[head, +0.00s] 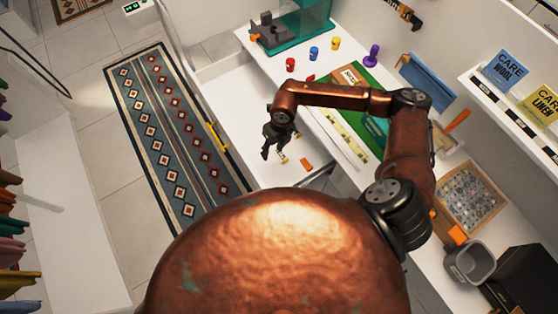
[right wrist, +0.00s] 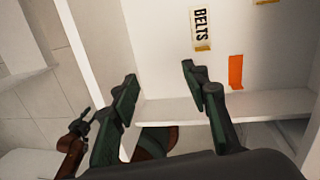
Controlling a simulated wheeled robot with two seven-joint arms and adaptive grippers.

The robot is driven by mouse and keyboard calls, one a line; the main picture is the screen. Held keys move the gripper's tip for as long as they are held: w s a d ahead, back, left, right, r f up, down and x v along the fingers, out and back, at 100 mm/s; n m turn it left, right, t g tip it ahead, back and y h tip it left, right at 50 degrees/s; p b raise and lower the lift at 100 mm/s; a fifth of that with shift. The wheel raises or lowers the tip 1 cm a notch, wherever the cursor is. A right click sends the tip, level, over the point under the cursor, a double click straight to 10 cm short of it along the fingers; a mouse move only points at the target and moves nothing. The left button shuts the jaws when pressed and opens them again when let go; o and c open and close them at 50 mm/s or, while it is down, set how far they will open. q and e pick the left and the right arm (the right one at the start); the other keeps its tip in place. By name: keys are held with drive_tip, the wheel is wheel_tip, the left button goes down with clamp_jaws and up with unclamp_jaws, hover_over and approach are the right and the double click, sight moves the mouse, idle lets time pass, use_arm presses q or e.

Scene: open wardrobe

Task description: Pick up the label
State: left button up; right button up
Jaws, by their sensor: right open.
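A white label reading BELTS (right wrist: 201,28) lies on a white surface at the top of the right wrist view, with tan strips at its ends. In the head view a small pale label (head: 283,158) shows in the open white drawer, its text too small to read. My right gripper (head: 268,151) is over the drawer, close to that label. In the right wrist view its two fingers (right wrist: 158,75) are apart with nothing between them, and the label is beyond them to the right. Part of what looks like my left gripper (right wrist: 80,130) shows at the left edge there; its jaws are unclear.
An orange piece (head: 306,164) lies in the drawer beside the label. A ruler (head: 343,138), a green mat (head: 376,95) and several coloured stamps (head: 314,53) are on the white counter. A patterned rug (head: 170,130) lies on the floor left of the drawer.

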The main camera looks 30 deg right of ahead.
drive_tip(key=m+h+b, duration=0.1)
drive_tip(key=h+b, duration=0.1)
approach(281, 154)
drive_tip(key=s, duration=0.4)
drive_tip(key=shift+r, duration=0.35)
drive_tip(key=shift+d+f, duration=0.15)
drive_tip(key=shift+f, duration=0.2)
wheel_tip(281, 154, down, 7)
drive_tip(key=shift+f+b, duration=0.1)
drive_tip(key=shift+b, duration=0.25)
use_arm(q)
drive_tip(key=f, duration=0.2)
drive_tip(key=s+f, duration=0.1)
drive_tip(key=f, duration=0.1)
use_arm(e)
drive_tip(key=shift+c, duration=0.6)
use_arm(q)
drive_tip(key=shift+s, duration=0.1)
use_arm(e)
drive_tip(key=c, duration=0.7)
